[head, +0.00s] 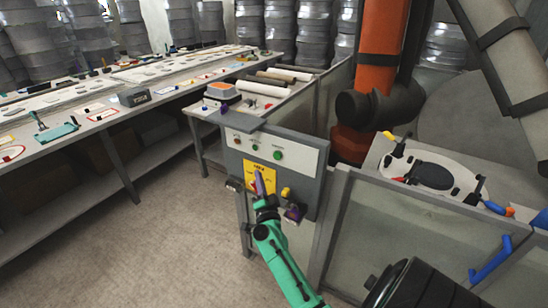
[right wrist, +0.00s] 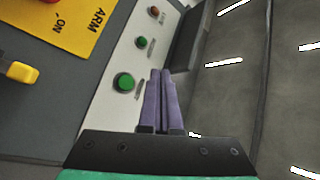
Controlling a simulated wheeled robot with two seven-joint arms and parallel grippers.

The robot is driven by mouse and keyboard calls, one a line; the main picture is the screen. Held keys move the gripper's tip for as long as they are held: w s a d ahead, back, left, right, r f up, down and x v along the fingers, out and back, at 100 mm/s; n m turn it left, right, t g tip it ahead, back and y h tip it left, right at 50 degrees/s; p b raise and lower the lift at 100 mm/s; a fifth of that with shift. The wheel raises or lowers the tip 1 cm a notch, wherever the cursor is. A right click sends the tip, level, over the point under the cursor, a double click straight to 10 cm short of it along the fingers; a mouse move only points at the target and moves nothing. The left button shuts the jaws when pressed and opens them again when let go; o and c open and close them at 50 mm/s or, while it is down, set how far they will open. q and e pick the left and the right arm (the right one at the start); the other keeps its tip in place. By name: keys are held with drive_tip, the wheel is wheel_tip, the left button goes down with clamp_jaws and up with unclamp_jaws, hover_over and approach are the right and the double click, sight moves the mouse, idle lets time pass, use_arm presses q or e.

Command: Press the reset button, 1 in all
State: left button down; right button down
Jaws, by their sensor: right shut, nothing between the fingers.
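A grey control box with a white upper panel (head: 270,150) stands in the middle of the head view. The panel carries a small red button (head: 236,140), a small green button (head: 254,147) and a larger green button (head: 277,155). The larger green button (right wrist: 124,82) also shows in the right wrist view; its label is too small to read, so I cannot tell which is reset. My right gripper (head: 259,174) has its purple fingers together and empty before the box's lower face. In the right wrist view its fingertips (right wrist: 160,72) appear beside the larger green button; contact cannot be judged.
A yellow plate (head: 262,178) lies below the panel, partly hidden by my right gripper. A yellow knob (head: 286,192) sits beside it. The floor (head: 150,225) at left is clear.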

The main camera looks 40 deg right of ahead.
sight(274, 154)
drive_tip(key=w+d+b, duration=0.2)
drive_tip(key=d, duration=0.6)
drive_tip(key=shift+w+d+b, duration=0.2)
drive_tip(key=shift+w+b, duration=0.05)
drive_tip(key=shift+b, duration=0.05)
idle(1.6)
drive_tip(key=shift+w+d, duration=0.1)
drive_tip(key=shift+d, duration=0.35)
drive_tip(key=shift+w+d+b, duration=0.15)
drive_tip(key=shift+d+b, duration=0.15)
drive_tip(key=shift+d, duration=0.1)
idle(0.6)
drive_tip(key=shift+s+a+p, duration=0.3)
drive_tip(key=shift+a+p, duration=0.15)
drive_tip(key=shift+a, duration=0.4)
